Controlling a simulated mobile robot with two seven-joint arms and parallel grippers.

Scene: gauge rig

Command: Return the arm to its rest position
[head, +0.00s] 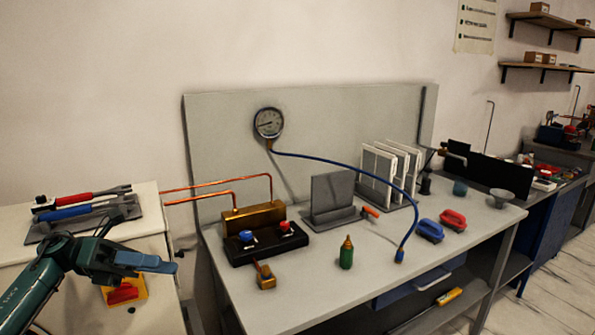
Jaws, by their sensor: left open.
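My left arm (38,278) comes in from the lower left. My left gripper (172,262) is open with nothing between its fingers. It is in front of the white cabinet on the left, above a yellow and red item (124,290). It is apart from the grey workbench (300,310). My right gripper does not show.
A tool tray (60,228) with red and blue-handled tools lies on the cabinet (150,205). The workbench holds a brass manifold (253,216), a round gauge (268,123), a blue hose (345,167) and a green bottle (346,252). The bench's front middle is clear.

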